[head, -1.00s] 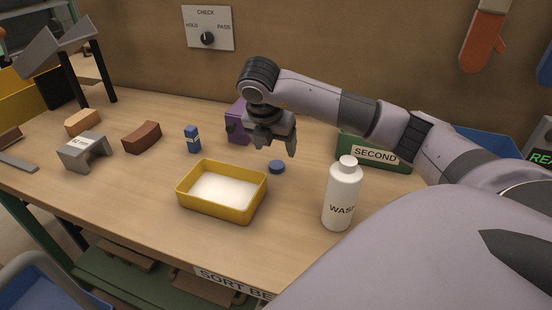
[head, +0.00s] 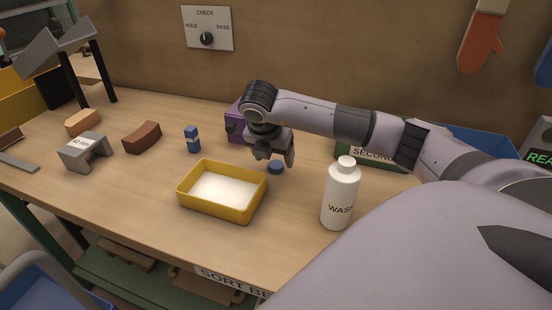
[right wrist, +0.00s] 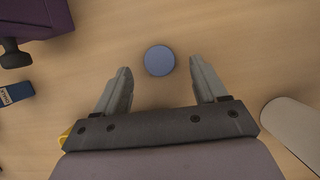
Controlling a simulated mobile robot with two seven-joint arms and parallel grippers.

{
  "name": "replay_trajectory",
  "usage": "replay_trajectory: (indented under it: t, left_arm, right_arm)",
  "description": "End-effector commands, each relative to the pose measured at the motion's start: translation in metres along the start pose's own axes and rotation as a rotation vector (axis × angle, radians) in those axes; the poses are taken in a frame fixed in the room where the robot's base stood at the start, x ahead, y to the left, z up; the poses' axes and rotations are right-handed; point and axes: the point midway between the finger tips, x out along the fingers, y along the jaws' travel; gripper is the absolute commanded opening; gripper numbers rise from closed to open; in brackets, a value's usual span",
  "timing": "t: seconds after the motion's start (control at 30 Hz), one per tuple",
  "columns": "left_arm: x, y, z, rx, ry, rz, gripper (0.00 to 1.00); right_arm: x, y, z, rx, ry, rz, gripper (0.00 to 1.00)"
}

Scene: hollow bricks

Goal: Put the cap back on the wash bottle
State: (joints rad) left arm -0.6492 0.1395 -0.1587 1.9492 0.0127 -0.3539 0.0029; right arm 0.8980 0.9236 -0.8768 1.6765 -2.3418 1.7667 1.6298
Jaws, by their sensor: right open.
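The blue round cap (head: 276,167) lies on the bench between the yellow tray and the wash bottle. The white wash bottle (head: 341,200) stands upright at the right, with a white neck showing on top. My right gripper (head: 275,161) is open and empty above the bench, close to the cap. In the right wrist view the cap (right wrist: 159,61) lies centred just beyond the open fingertips (right wrist: 160,75), not between them. The bottle shows partly at the right edge of that view (right wrist: 292,128). My left gripper is not in view.
A yellow tray (head: 213,217) with white contents stands left of the bottle. A small blue box (head: 192,139) and a purple block (head: 235,121) are nearby. A green bin (head: 343,152) is behind the bottle. Several bricks, including a brown one (head: 142,137), lie at left.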

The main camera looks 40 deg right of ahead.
Motion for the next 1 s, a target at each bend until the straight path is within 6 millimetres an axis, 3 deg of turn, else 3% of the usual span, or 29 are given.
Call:
replay_trajectory:
  t: [0.2, 0.57, 0.7, 0.77, 1.0]
  left_arm:
    - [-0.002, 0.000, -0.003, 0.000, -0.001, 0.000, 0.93]
    - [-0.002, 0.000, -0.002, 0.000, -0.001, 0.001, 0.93]
    - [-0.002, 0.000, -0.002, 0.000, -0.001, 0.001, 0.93]
    - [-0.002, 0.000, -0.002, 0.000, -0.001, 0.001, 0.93]
    - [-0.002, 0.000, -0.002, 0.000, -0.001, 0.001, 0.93]
  right_arm:
    - [0.025, 0.001, -0.001, 0.000, 0.000, 0.000, 0.72]
    - [0.027, 0.001, -0.001, 0.000, 0.000, 0.001, 0.72]
    - [0.027, 0.001, -0.001, 0.001, 0.000, 0.001, 0.29]
    - [0.027, 0.001, -0.001, 0.001, 0.000, 0.001, 0.13]
    - [0.027, 0.001, -0.001, 0.001, 0.000, 0.001, 0.12]
